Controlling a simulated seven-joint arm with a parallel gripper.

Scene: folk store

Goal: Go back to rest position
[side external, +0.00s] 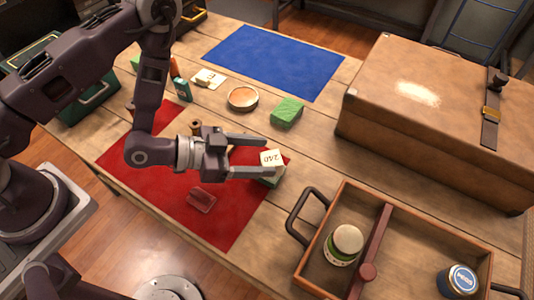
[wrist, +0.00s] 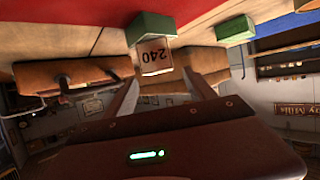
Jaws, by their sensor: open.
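My gripper (side external: 262,156) is open over the right part of the red mat (side external: 225,225), its two fingers pointing right. A white piece marked 240 (side external: 271,158) shows at the fingertips, with a green block (side external: 270,178) directly below it, partly hidden by the near finger. In the wrist view, the fingers (wrist: 162,78) are spread, with the 240 piece (wrist: 155,57) and the green block (wrist: 152,27) just beyond them. I cannot tell whether the fingers touch the piece.
A wooden crate (side external: 440,207) holding a jar and a blue tin stands front right. A large brown case (side external: 440,95) fills the back right. The blue mat (side external: 275,60) is bare. A round dish (side external: 243,98) and another green block (side external: 287,112) sit between the mats.

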